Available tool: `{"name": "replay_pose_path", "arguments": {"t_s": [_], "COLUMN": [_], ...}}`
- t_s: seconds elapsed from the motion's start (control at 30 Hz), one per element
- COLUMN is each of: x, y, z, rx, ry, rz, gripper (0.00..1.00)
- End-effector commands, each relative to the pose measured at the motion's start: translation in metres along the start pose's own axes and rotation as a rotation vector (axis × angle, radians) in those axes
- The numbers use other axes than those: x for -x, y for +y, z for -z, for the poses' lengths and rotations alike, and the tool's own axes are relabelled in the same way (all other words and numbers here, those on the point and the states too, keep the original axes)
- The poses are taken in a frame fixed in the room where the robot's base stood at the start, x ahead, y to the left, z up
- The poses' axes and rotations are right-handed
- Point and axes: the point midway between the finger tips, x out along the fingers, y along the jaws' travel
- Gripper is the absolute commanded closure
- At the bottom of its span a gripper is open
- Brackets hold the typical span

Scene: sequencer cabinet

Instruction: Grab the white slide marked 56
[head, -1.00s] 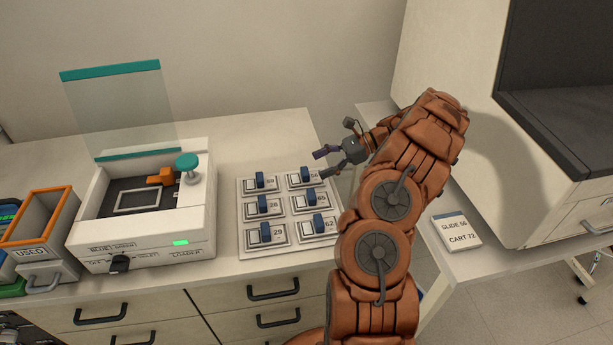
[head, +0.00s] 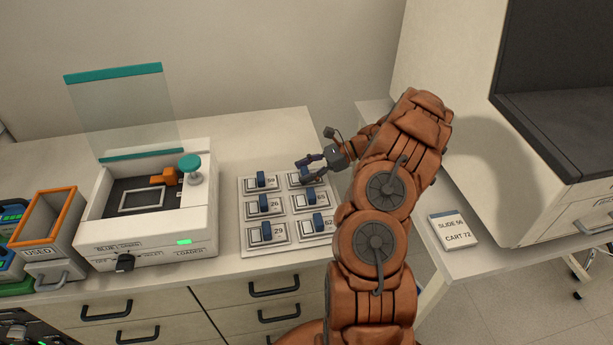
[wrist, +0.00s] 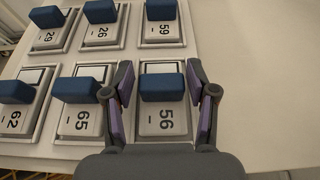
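The white slide marked 56 (wrist: 163,120) lies in its holder on the rack board, with a blue block-shaped grip (wrist: 162,87) on top. In the wrist view my gripper (wrist: 161,85) is open, with one finger on each side of the slide's blue grip. I cannot tell whether the fingers touch it. In the head view my gripper (head: 312,168) is over the board's far right corner and hides most of slide 56.
Slides 65 (wrist: 83,118), 62 (wrist: 14,118), 59 (wrist: 165,32), 26 (wrist: 102,32) and 29 (wrist: 48,36) sit close by on the board. The loader (head: 150,215) stands to the left, its glass lid raised. A card (head: 453,230) reads SLIDE 56, CART 72.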

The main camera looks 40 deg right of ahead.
Motion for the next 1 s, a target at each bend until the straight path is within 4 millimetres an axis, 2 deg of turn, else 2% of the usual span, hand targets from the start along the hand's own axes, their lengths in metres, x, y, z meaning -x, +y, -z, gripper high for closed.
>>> {"name": "replay_pose_path", "arguments": {"t_s": [0.07,0.4,0.77,1.0], "x": [0.000,0.000,0.002,0.012], "y": [0.000,0.000,0.000,-0.001], "z": [0.000,0.000,-0.004,-0.029], "rx": [0.000,0.000,0.001,0.006], "ry": [0.000,0.000,0.000,0.001], "rz": [0.000,0.000,0.000,0.002], "gripper": [0.54,0.90,0.91,0.91]}}
